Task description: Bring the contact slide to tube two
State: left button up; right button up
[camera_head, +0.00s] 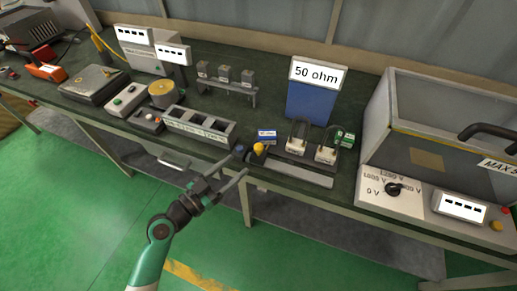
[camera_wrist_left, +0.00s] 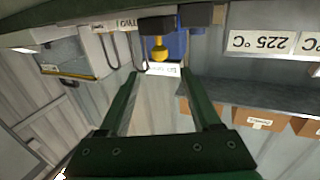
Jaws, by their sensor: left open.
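The contact slide appears to be the dark block with a yellow knob (camera_head: 258,148) at the left end of a light rail (camera_head: 290,172) near the bench's front edge. In the left wrist view the yellow knob (camera_wrist_left: 158,50) shows ahead, between the lines of the fingers. My left gripper (camera_head: 243,162) is open and empty, just left of and in front of the knob; it also shows in the left wrist view (camera_wrist_left: 160,78). Two labelled fittings with cable loops, left (camera_head: 296,144) and right (camera_head: 326,154), stand behind the rail; I cannot read which is tube two.
A blue box marked 50 ohm (camera_head: 307,103) stands behind the fittings. A grey slotted block (camera_head: 195,127) is left of the knob. A small blue box (camera_head: 267,136) and green box (camera_head: 344,138) flank the fittings. A large glazed case (camera_head: 440,125) stands right.

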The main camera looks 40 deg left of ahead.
aim_at(255, 149)
pick_arm(q)
jog(key=w, duration=1)
jog(key=shift+w+a, duration=0.1)
jog(key=shift+w, duration=0.2)
grip_shut()
dwell(0.8)
